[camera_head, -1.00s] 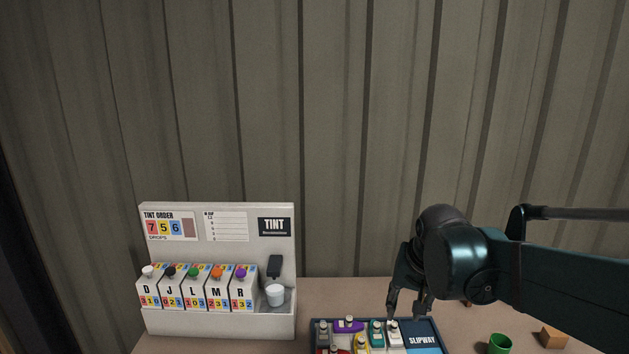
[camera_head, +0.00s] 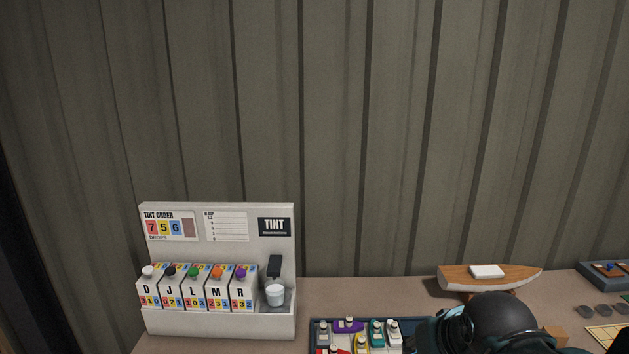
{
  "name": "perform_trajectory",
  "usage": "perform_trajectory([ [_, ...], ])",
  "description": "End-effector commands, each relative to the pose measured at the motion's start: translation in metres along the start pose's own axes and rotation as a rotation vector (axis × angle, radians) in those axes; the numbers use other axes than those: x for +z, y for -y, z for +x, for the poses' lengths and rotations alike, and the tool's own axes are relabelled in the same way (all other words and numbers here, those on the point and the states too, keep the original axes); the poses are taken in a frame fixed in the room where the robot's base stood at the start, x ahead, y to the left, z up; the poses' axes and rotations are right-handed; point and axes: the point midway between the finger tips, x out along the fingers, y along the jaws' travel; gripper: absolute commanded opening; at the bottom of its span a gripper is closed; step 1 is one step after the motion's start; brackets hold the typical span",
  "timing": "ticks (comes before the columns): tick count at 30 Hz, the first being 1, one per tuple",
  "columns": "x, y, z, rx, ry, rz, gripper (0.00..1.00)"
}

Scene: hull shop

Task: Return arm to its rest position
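My arm (camera_head: 492,325) shows only as a dark rounded joint at the bottom edge of the head view, right of centre. My gripper is out of the picture, below the frame or hidden behind the joint. The arm covers the right part of the blue slipway tray (camera_head: 316,323). Several small model boats in grey, purple, teal, yellow and red stand in that tray.
A tint dispenser (camera_head: 219,322) with several lettered bottles and a white cup (camera_head: 275,294) stands at left. A wooden boat hull (camera_head: 490,278) sits behind my arm. A wooden block (camera_head: 555,337), grey pieces (camera_head: 604,309) and a dark tray (camera_head: 606,273) lie at right.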

Motion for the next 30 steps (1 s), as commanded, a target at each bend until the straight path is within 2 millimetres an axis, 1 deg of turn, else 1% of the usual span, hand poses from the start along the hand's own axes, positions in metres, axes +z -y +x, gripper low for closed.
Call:
perform_trajectory([
  [1,0.008,-0.001,-0.002,-0.001,-0.010,-0.010,0.29],
  [4,0.019,-0.002,-0.004,-0.002,-0.028,-0.035,0.29],
  [11,0.034,-0.003,-0.006,-0.002,-0.056,-0.070,0.29],
  [15,0.037,-0.003,-0.007,-0.002,-0.062,-0.078,0.29],
  [30,0.037,-0.003,-0.007,-0.002,-0.063,-0.079,0.29],
])
